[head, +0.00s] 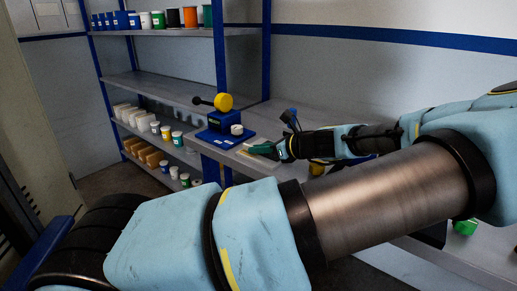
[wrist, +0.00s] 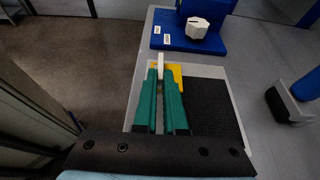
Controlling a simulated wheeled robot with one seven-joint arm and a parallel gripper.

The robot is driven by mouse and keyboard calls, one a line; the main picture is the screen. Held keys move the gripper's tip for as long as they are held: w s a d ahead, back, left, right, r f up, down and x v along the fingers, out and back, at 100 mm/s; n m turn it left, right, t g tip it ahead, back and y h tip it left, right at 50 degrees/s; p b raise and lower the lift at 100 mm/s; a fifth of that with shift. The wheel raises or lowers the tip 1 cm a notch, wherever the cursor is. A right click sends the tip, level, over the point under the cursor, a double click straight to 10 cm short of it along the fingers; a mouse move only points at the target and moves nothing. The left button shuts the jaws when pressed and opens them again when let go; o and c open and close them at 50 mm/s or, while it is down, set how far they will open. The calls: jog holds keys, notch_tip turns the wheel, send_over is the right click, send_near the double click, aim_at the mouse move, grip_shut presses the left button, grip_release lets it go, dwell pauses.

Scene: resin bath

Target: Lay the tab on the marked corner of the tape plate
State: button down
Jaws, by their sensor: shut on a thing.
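My gripper (wrist: 160,80) has long green fingers, shut on a small white tab (wrist: 161,62) that sticks up past the fingertips in the wrist view. The tape plate (wrist: 210,72) is a pale plate with a black textured area beside the fingers. Its yellow marked corner (wrist: 178,75) shows just right of and behind the tips. The tab appears over or beside the yellow patch; I cannot tell whether it touches. In the head view my gripper (head: 258,149) is low over the bench at the plate (head: 246,158); the tab is too small to make out there.
A blue-based device (head: 222,130) with a yellow disc and black handle stands just beyond the plate; its white knob (wrist: 196,28) shows in the wrist view. A blue and grey tool (wrist: 290,102) lies right of the plate. Shelves (head: 150,84) with tubs stand at the left.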

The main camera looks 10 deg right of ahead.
jog(key=shift+f, duration=0.15)
jog(key=c, duration=1)
grip_release()
jog(key=shift+s+d+r, duration=0.15)
jog(key=shift+d+r, duration=0.05)
jog(key=shift+r, duration=0.1)
jog(key=b+v, duration=0.1)
jog(key=v, duration=1)
jog(key=shift+s+d+r, duration=0.1)
jog(key=shift+s+d, duration=0.1)
